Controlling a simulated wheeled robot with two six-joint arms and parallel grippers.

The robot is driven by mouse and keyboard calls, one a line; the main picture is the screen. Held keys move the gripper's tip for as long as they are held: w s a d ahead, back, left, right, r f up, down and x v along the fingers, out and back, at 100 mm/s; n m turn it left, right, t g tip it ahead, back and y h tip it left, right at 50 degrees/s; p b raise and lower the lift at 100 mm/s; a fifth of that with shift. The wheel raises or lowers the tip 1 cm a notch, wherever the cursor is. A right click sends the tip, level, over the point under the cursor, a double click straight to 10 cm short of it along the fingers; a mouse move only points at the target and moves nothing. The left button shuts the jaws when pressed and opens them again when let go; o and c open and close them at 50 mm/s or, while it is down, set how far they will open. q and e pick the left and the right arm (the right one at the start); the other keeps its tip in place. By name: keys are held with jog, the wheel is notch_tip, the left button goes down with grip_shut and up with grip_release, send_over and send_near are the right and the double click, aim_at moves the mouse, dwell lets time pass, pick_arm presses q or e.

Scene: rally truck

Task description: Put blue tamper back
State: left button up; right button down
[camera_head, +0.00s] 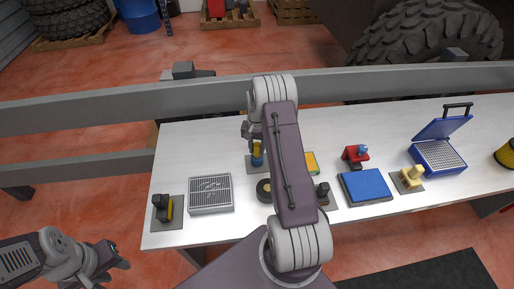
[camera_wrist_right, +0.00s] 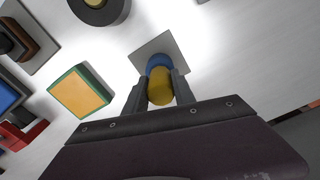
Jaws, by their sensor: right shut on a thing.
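The blue tamper (camera_head: 257,158) has a yellow handle and a blue lower part. It stands at the grey square plate (camera_head: 250,169) on the white table, behind my right forearm. My right gripper (camera_wrist_right: 159,92) is shut on the tamper, with one finger on each side of its yellow handle (camera_wrist_right: 160,86). In the right wrist view the blue part lies over the grey plate (camera_wrist_right: 185,48); whether it touches the plate, I cannot tell. My left gripper (camera_head: 117,256) is open and empty, off the table at the lower left.
A silver grated box (camera_head: 210,193) and a black tool on a plate (camera_head: 162,212) stand left of the arm. A yellow-green block (camera_wrist_right: 82,92), a red tool (camera_head: 355,155), a blue pad (camera_head: 366,186) and an open blue case (camera_head: 438,157) stand to the right. A grey rail runs behind.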

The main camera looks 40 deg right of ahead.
jog(key=c, duration=1)
grip_release()
jog(key=shift+f, duration=0.1)
jog(key=shift+c, duration=0.2)
notch_tip(320, 180, up, 9)
jog(key=shift+r+b, duration=0.1)
jog(key=shift+b, duration=0.85)
jog(key=s+a+n+t, duration=0.1)
jog(key=s+a+n, duration=0.8)
jog(key=s+a, duration=0.8)
jog(key=a, duration=0.4)
jog(key=shift+r, duration=0.4)
